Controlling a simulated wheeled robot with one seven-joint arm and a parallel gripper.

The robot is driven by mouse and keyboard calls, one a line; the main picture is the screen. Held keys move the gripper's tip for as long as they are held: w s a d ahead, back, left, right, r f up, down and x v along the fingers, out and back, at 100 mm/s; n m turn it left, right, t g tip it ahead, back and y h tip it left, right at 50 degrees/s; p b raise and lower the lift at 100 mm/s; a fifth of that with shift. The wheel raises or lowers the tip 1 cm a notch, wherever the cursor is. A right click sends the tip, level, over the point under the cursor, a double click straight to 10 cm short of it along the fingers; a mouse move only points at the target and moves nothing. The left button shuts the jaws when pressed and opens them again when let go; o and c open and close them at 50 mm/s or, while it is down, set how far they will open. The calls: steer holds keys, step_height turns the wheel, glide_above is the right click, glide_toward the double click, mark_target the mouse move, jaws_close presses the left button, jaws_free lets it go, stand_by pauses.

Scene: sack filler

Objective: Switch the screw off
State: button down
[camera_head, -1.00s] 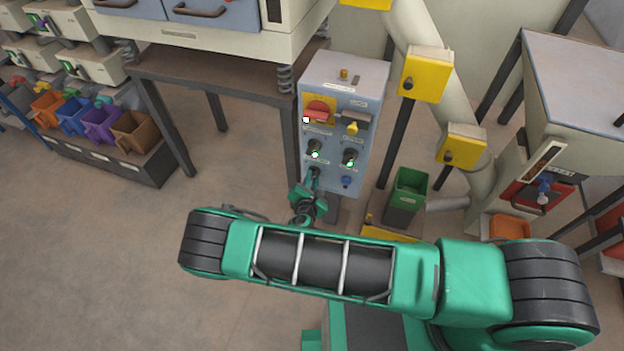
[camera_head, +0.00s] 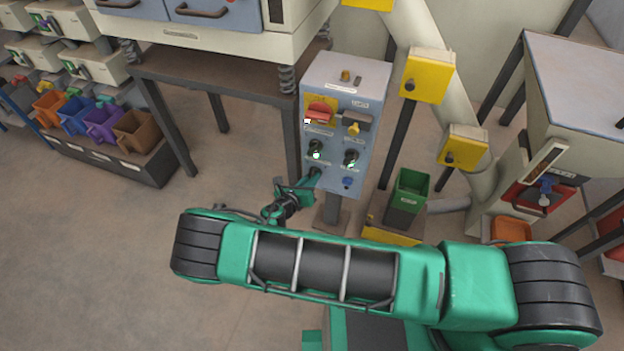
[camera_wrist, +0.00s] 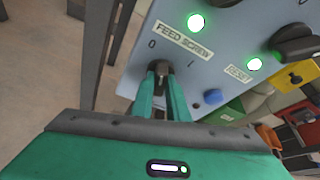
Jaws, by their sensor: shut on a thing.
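The grey-blue control panel (camera_head: 335,105) stands in the middle of the head view. In the wrist view the label FEED SCREW (camera_wrist: 183,41) sits above a dark knob (camera_wrist: 160,69), with marks 0 and I beside it. My gripper (camera_wrist: 161,88) is shut on this knob, one finger on each side. In the head view my gripper (camera_head: 313,176) meets the panel's lower left. A lamp (camera_wrist: 196,23) above the label glows green. The fingers partly hide the knob, so I cannot tell exactly which mark it points to.
A second dark knob (camera_wrist: 295,42), another green lamp (camera_wrist: 254,64) and a blue button (camera_wrist: 213,96) sit close on the same panel. A red-and-yellow switch (camera_head: 319,112) is higher up. A green bin (camera_head: 408,192) stands right of the panel. Open floor lies to the left.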

steer(key=shift+a+f+n+h, duration=0.1)
steer(key=shift+a+n+h, duration=0.15)
steer(key=shift+n+h, duration=0.85)
steer(key=shift+n, duration=0.3)
steer(key=c, duration=1.7)
jaws_free()
steer(key=shift+d, duration=0.1)
steer(key=v, duration=1)
steer(key=shift+s+a+r, duration=0.2)
